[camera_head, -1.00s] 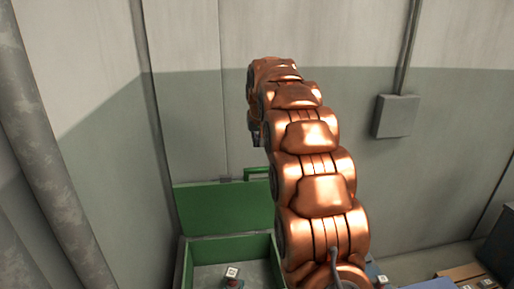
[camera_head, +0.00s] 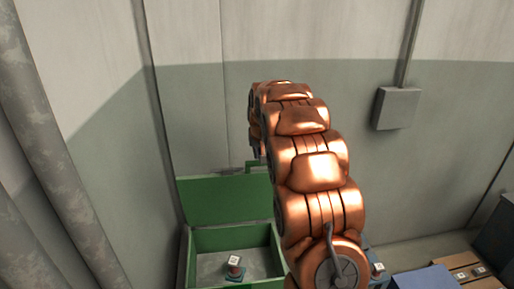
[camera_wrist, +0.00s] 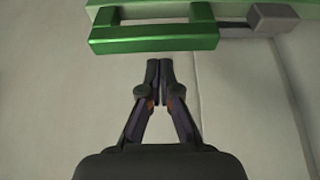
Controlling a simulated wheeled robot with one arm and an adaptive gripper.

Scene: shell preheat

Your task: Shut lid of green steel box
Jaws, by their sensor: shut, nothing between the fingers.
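The green steel box (camera_head: 262,236) stands open at the lower left of the head view, with its lid (camera_head: 222,203) raised upright at the back. A small item with a white marked top (camera_head: 234,264) is inside on the grey floor. A green handle (camera_wrist: 155,39) sits along the lid's edge in the wrist view. My gripper (camera_wrist: 159,64) is shut and empty, its fingertips just short of the handle and apart from it in the picture. In the head view my arm hides the gripper's fingers and the right part of the lid and box.
A blue box (camera_head: 425,279) and a brown rack (camera_head: 468,274) with small marked items are at the lower right. A dark case (camera_head: 497,243) stands at the right edge. Pale walls rise close behind, with a grey wall box (camera_head: 396,108).

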